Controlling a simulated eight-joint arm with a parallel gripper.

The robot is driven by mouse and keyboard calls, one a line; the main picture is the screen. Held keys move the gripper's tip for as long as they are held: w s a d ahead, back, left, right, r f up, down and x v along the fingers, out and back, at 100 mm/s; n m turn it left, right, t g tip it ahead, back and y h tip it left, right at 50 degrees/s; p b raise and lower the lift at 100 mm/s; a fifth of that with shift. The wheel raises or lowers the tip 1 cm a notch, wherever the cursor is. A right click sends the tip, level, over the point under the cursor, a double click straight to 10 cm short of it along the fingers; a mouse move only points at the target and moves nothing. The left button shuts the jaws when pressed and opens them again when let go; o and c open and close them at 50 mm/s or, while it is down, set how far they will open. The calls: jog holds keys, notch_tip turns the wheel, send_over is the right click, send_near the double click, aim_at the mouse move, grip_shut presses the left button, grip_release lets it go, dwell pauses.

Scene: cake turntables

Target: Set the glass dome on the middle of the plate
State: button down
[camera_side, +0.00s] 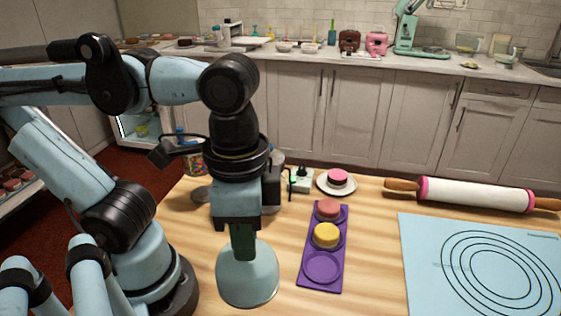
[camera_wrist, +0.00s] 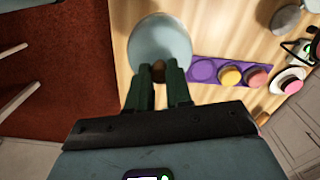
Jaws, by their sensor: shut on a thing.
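The glass dome (camera_side: 247,278) is pale blue and hangs under my gripper (camera_side: 243,245) at the table's near left. In the wrist view the dome (camera_wrist: 158,38) shows as a pale disc with a brown knob. My gripper (camera_wrist: 158,78) is shut on that knob. The dome looks upright; whether its rim touches the table I cannot tell. The white plate (camera_side: 323,188) stands farther back and right, apart from the dome, with a round pink cake (camera_side: 338,176) on it. The plate (camera_wrist: 275,86) also shows at the right of the wrist view.
A purple tray (camera_side: 313,287) with a red cake, a yellow cake and an empty well lies between dome and plate. A green-and-white device (camera_side: 301,181) stands beside the plate. A rolling pin (camera_side: 475,194) and a blue mat (camera_side: 425,270) lie to the right.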

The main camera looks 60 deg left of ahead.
jog(key=w+a+r+n, duration=0.2)
jog(key=w+n, duration=0.4)
jog(key=w, duration=0.5)
jog(key=w+a+r+n, duration=0.15)
jog(key=w+n, duration=0.45)
jog(key=w, duration=0.6)
jog(key=w+a+f+n, duration=0.3)
jog(key=w+a+n, duration=0.3)
jog(key=w+a, duration=0.3)
jog(key=shift+w+a+f, duration=0.85)
jog(key=shift+a+f, duration=0.75)
jog(key=shift+f, duration=0.2)
jog(key=shift+w+a+f, duration=0.8)
jog(key=shift+a+f, duration=0.8)
jog(key=shift+f, duration=0.2)
jog(key=shift+w+a+f, duration=0.85)
jog(key=shift+a+f, duration=0.75)
jog(key=shift+f, duration=0.2)
jog(key=shift+f, duration=0.1)
jog(key=c, duration=1)
grip_release()
jog(key=shift+f, duration=0.1)
jog(key=shift+c, duration=0.2)
